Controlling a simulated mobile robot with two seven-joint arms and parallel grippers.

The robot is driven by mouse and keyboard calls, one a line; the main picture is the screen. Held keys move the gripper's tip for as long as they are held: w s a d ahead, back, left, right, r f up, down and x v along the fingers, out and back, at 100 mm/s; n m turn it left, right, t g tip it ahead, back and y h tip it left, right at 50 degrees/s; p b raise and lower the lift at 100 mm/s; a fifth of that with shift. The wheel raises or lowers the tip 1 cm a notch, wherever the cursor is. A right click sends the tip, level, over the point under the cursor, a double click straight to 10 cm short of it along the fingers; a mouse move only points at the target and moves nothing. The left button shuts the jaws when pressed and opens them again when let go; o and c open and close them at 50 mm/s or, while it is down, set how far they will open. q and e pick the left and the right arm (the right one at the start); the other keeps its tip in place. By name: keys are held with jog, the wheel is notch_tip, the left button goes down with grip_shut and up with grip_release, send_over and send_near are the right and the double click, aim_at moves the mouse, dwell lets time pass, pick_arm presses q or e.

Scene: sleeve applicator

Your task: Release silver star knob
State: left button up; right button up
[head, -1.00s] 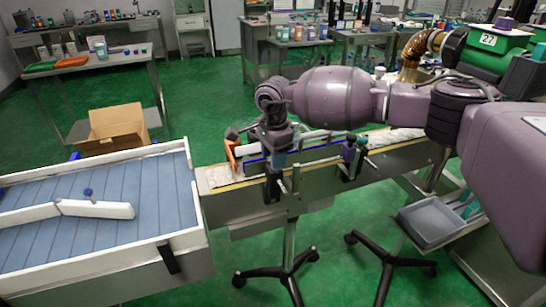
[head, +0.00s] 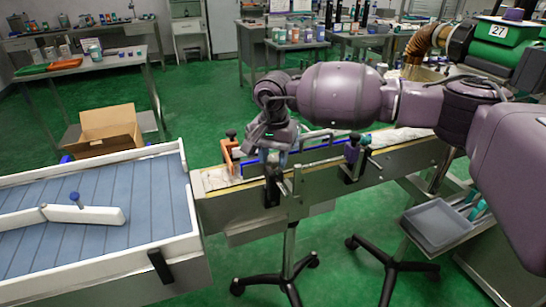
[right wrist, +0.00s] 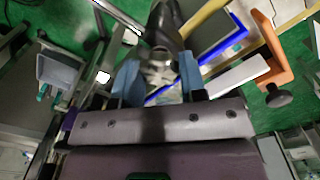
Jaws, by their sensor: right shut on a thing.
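A silver star knob (right wrist: 158,74) shows in the right wrist view, between the two blue fingertips of my right gripper (right wrist: 158,82). The fingers are shut on the knob from both sides. A dark rounded part (right wrist: 164,24) lies just beyond the knob. In the head view my right gripper (head: 272,157) is low at the near side rail of the conveyor (head: 345,168), by a black clamp and post. The knob is hidden there behind the hand and clamp. My left gripper is not in view.
An orange bracket (head: 228,157) and blue-edged guide rails stand on the conveyor close to the hand. A white-walled blue-grey table (head: 120,235) adjoins on the left. A cardboard box (head: 108,128) stands behind it. A grey tray (head: 437,224) is at lower right.

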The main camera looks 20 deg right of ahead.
aim_at(274, 159)
dwell(0.4)
jog(key=o, duration=0.9)
notch_tip(274, 159, up, 11)
jog(key=shift+f+p, duration=0.1)
jog(key=shift+p, duration=0.35)
